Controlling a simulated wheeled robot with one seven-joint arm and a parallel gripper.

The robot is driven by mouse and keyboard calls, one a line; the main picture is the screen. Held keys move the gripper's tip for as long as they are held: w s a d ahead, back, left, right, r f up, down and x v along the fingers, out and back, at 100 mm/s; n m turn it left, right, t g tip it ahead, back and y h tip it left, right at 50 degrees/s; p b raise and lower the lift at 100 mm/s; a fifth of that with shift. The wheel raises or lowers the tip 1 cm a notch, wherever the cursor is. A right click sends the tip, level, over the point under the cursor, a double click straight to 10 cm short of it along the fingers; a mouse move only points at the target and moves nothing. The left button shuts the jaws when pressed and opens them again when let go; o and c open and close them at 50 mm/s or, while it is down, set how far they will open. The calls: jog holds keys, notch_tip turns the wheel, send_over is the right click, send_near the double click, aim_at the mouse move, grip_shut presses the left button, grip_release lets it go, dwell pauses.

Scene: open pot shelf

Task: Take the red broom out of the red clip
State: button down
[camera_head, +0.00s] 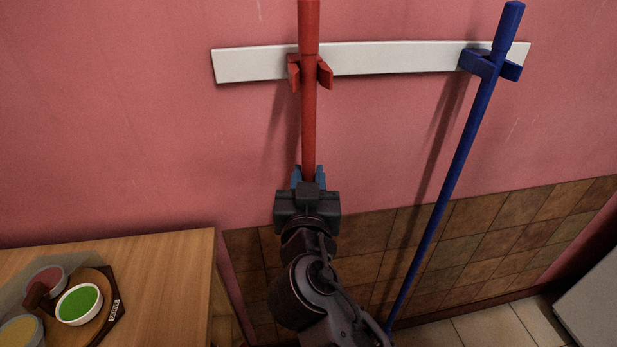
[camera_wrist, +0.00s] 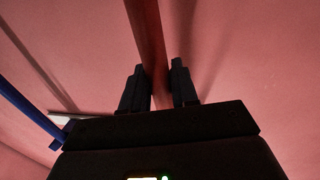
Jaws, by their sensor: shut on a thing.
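The red broom (camera_head: 309,118) shows as an upright red handle in front of the pink wall; its lower part is hidden behind my arm. The red clip (camera_head: 325,73) is fixed to a white wall rail (camera_head: 390,58), and the handle passes between its two jaws. My gripper (camera_head: 309,176) is shut on the handle below the clip. In the wrist view, the fingers (camera_wrist: 159,88) stand on both sides of the red handle (camera_wrist: 146,35). I cannot tell whether the handle still touches the clip.
A blue handle (camera_head: 450,185) leans in a blue clip (camera_head: 482,66) on the right of the rail. A wooden table (camera_head: 165,285) at the lower left bears a green-filled bowl (camera_head: 79,303) and other bowls. Brown tiles (camera_head: 500,235) cover the lower wall.

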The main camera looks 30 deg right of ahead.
jog(key=shift+r, duration=0.1)
jog(key=shift+r+p, duration=0.95)
jog(key=shift+r, duration=0.5)
jog(key=b, duration=0.3)
send_near(308, 168)
jog(key=shift+s+d+r, duration=0.85)
jog(key=shift+s+r, duration=0.1)
jog(key=shift+r, duration=0.1)
